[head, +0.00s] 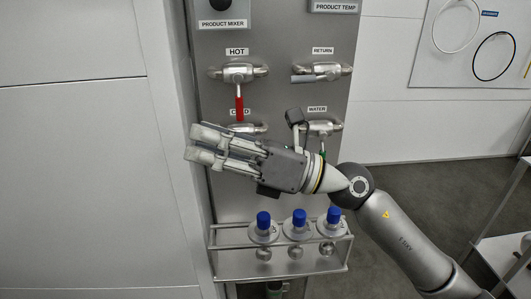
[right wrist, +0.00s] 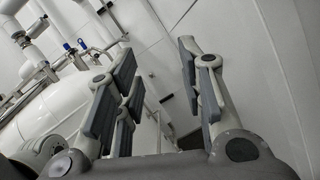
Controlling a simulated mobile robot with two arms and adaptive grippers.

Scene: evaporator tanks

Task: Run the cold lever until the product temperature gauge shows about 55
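My right gripper (head: 194,144) reaches in from the right in the head view, its fingers pointing left in front of the panel. It is open and empty; the right wrist view shows a clear gap between its fingers (right wrist: 156,58). Part of the cold valve (head: 248,127) shows just above the gripper, under its half-covered label. The cold lever itself is hidden behind the gripper. The PRODUCT TEMP label (head: 335,7) is at the top edge, but its gauge face is out of view. My left gripper is not in view.
The hot valve (head: 238,72) with its red lever (head: 239,102) hanging down is just above. The return valve (head: 322,72) and water valve (head: 324,128) are to the right. A white wall (head: 75,170) is at left.

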